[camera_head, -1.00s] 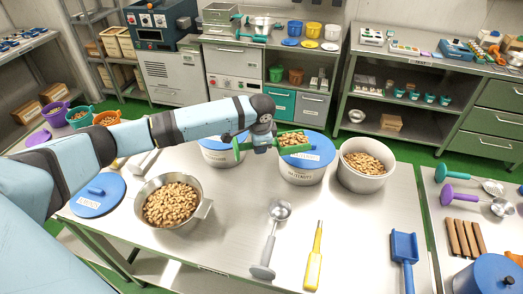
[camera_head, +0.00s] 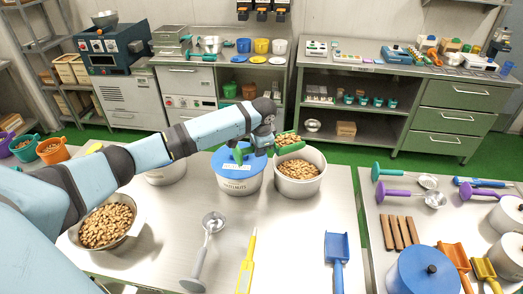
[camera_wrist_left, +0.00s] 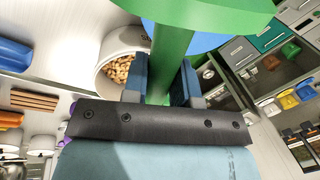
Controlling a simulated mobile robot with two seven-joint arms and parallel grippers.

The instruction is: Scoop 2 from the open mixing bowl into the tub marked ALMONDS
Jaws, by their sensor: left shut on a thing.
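My left gripper (camera_head: 264,140) is shut on the handle of a green scoop (camera_head: 288,138), holding it above the worktable. Brown nuts show in the scoop, which overlaps the far left rim of an open white tub (camera_head: 298,188) of nuts. Its label is not readable. The wrist view shows the green handle (camera_wrist_left: 172,50) between my left fingers (camera_wrist_left: 160,82), with part of the open tub (camera_wrist_left: 108,48) beyond. The steel mixing bowl (camera_head: 128,240) of nuts stands at the left, partly behind my left arm. My right gripper is out of view.
A white tub (camera_head: 236,184) labelled hazelnuts, with a blue lid, stands left of the open tub. A steel scoop (camera_head: 204,250), a yellow tool (camera_head: 246,265) and a blue scoop (camera_head: 337,252) lie in front. A second table at the right holds scoops and tubs.

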